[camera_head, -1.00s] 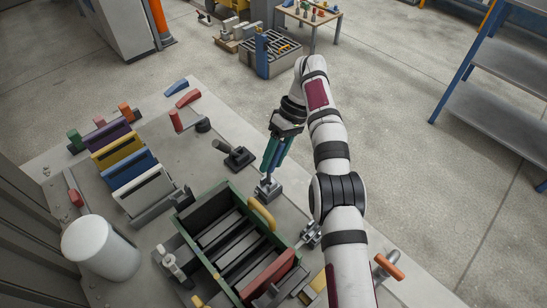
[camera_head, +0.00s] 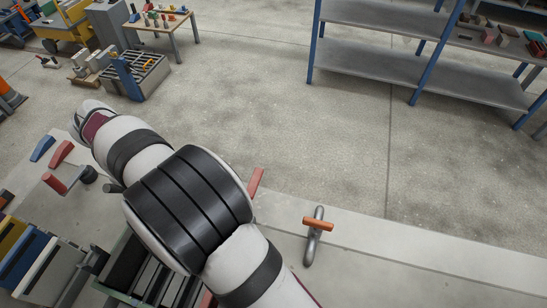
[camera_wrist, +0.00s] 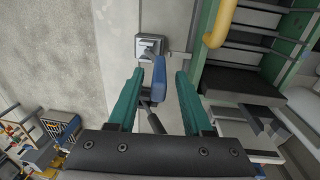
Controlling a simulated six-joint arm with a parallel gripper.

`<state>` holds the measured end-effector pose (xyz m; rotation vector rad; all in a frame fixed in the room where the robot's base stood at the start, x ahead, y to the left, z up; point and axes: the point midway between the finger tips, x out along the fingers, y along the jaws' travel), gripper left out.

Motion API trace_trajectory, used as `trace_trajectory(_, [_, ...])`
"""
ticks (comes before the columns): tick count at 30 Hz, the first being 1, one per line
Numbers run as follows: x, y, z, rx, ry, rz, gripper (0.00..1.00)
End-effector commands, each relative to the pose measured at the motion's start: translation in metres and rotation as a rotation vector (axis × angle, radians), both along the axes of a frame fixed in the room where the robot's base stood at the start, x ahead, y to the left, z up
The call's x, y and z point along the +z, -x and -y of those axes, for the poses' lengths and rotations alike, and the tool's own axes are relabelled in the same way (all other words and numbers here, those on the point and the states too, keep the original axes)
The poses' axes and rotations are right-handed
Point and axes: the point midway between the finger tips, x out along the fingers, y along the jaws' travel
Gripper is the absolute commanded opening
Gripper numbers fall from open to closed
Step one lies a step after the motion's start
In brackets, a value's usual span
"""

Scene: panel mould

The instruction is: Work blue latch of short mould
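In the wrist view, the blue latch handle (camera_wrist: 160,78) stands between the two teal fingers of my open gripper (camera_wrist: 158,84). Gaps show on both sides of the handle. Its grey metal base (camera_wrist: 149,45) sits on the pale bench top, beside the mould. The green-walled mould (camera_wrist: 290,60) is to the right, with a yellow curved handle (camera_wrist: 222,22) at its near side. In the head view, my arm covers the gripper, the blue latch and most of the mould.
In the head view, a clamp with an orange handle (camera_head: 318,224) stands on the bench right of my arm. A red handle (camera_head: 256,182) shows beside my arm. Blue (camera_head: 42,148) and red (camera_head: 61,153) pieces lie at left. A blue-framed shelf (camera_head: 420,75) stands beyond open floor.

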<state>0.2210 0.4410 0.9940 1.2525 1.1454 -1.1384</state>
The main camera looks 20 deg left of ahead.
Motion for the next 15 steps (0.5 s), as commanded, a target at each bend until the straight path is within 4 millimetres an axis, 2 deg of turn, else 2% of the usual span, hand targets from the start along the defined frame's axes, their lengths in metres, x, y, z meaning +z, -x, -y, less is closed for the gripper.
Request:
trace_trajectory(3, [0.034, 0.003, 0.000, -0.001, -0.003, 0.001, 0.50])
trace_trajectory(13, [0.125, 0.011, 0.000, -0.002, -0.002, -0.001, 0.50])
trace_trajectory(15, [0.130, -0.001, 0.017, -0.063, 0.000, -0.011, 0.50])
